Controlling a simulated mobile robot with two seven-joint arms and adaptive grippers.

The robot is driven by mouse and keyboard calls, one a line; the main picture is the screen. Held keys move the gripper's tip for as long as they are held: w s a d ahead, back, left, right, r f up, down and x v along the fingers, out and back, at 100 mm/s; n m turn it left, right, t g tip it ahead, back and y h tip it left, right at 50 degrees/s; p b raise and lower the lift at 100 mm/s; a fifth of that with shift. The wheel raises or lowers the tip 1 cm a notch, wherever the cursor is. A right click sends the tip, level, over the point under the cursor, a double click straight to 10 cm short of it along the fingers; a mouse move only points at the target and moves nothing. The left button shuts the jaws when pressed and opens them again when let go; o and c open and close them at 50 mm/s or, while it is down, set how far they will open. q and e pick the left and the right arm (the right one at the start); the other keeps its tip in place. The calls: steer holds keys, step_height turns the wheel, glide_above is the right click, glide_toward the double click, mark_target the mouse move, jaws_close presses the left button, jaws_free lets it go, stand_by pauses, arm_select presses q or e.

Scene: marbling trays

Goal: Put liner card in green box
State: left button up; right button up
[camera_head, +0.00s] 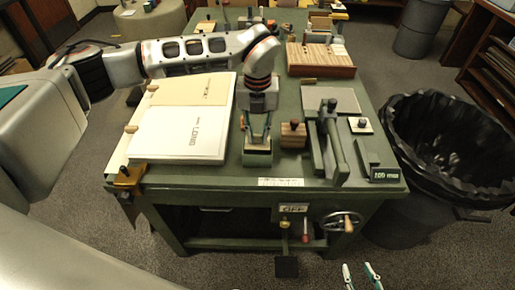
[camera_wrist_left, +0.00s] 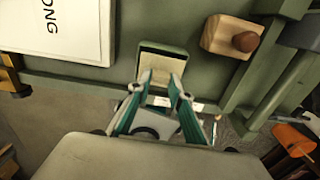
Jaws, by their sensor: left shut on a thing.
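The small green box (camera_head: 257,158) stands at the front edge of the green table, below my left gripper (camera_head: 258,138). In the left wrist view the box (camera_wrist_left: 162,47) has a pale inside, and my left gripper (camera_wrist_left: 160,82) reaches over its near side. The left fingers are shut on a thin pale piece, which looks like the liner card (camera_wrist_left: 160,77); it is mostly hidden between the fingers, and I cannot tell whether it touches the box floor. My right gripper (camera_head: 360,275) is at the bottom edge, fingers apart and empty, off the table.
A white-covered board (camera_head: 178,133) lies left of the box. A wooden block with a knob (camera_head: 293,135) stands just right, then a green press-like fixture (camera_head: 328,145). A black-lined bin (camera_head: 450,150) stands right of the table. A handwheel (camera_head: 342,222) sticks out in front.

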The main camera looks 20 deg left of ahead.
mark_target(258, 143)
arm_select(q)
steer(key=shift+f, duration=3.35)
steer(key=shift+f, duration=0.2)
steer(key=o, duration=0.5)
steer(key=shift+r, duration=0.1)
step_height(258, 143, up, 12)
steer(key=shift+r, duration=0.1)
